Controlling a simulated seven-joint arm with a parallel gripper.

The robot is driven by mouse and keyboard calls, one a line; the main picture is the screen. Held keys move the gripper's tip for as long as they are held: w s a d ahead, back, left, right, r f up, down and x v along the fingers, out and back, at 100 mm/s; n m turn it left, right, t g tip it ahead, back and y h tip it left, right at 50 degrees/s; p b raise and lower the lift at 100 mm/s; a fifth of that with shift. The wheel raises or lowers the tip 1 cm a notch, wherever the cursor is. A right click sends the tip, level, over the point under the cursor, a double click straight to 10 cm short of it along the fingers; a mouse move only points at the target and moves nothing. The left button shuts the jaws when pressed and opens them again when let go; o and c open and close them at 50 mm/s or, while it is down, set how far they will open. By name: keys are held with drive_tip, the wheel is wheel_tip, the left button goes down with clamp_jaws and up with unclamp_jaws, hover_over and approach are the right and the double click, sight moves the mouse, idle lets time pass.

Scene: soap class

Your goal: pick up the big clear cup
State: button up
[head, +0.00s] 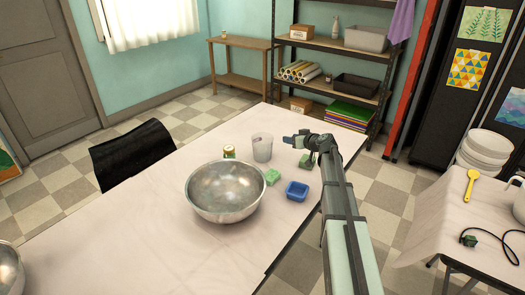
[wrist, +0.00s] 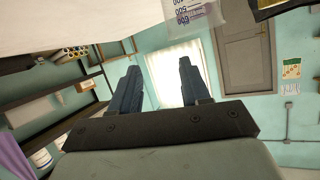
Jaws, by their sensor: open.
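The big clear cup (head: 262,148) stands upright on the white-covered table, behind the steel bowl. Part of it, with printed measuring numbers, shows upside down at the top edge of the wrist view (wrist: 190,14). My gripper (head: 288,139) is open, just to the right of the cup in the head view, with its fingers pointing left towards it. A small gap shows between them. In the wrist view, my gripper's two dark fingers (wrist: 160,66) are spread, with nothing between them.
The table's left part (head: 110,225) is mostly clear. A black chair (head: 132,150) stands at the far edge.

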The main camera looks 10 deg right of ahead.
sight(267, 135)
drive_tip(key=shift+n, duration=0.4)
drive_tip(key=x, duration=0.5)
drive_tip(key=a+x, duration=0.1)
drive_tip(key=x, duration=0.8)
drive_tip(key=shift+a+r, duration=0.15)
drive_tip(key=shift+a, duration=0.4)
drive_tip(key=shift+s, duration=0.1)
drive_tip(key=shift+c, duration=0.2)
clamp_jaws()
